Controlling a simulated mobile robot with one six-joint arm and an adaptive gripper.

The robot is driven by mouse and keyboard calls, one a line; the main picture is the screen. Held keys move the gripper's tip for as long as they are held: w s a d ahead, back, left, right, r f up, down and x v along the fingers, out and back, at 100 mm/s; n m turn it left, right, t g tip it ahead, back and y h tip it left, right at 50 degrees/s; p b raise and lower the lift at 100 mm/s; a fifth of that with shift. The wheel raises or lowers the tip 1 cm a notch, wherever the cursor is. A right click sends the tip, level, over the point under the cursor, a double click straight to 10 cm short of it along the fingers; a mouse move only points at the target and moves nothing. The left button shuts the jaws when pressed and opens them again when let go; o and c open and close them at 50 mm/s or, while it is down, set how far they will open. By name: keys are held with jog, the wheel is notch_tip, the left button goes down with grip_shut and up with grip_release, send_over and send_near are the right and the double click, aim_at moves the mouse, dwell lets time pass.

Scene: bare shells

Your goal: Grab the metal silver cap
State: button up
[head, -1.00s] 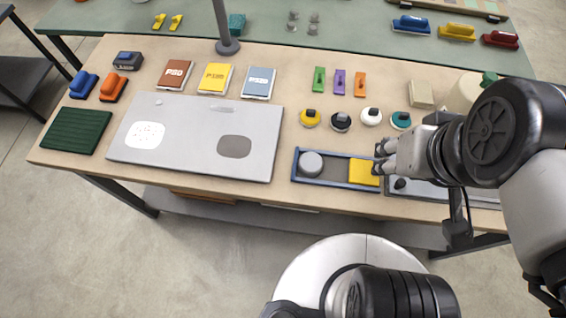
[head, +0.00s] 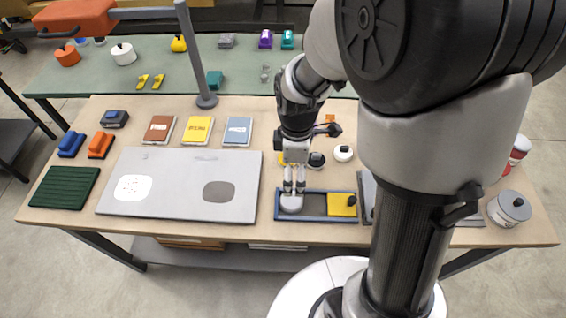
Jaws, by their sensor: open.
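The silver cap (head: 291,205) is a round grey disc in the left end of a blue-rimmed tray (head: 313,218) near the table's front edge. My gripper (head: 293,195) points down over the cap, with its two fingers spread apart at the cap's far side. Part of the cap is hidden by the fingers. I cannot tell whether the fingers touch it. The cap appears to rest in the tray.
A yellow block (head: 342,205) lies in the tray's right end. A large grey board (head: 180,183) lies left of the tray. A white-topped knob (head: 343,153) and a dark one (head: 316,160) stand behind the tray. My arm hides much of the table's right side.

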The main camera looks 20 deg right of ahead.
jog(key=b, duration=0.3)
send_over(291, 200)
jog(key=f, duration=1)
jog(key=shift+s+d, duration=0.1)
jog(key=shift+s, duration=0.15)
jog(key=f+b, duration=0.1)
jog(key=f, duration=0.1)
jog(key=f+b, duration=0.1)
jog(key=f, duration=0.2)
jog(key=shift+w+f+b, duration=0.2)
jog(key=shift+f+b, duration=0.1)
jog(key=shift+b, duration=0.05)
jog(key=shift+r, duration=0.1)
jog(key=shift+c, duration=0.4)
jog(key=c, duration=1.2)
jog(key=shift+o, duration=0.2)
jog(key=shift+r, duration=0.1)
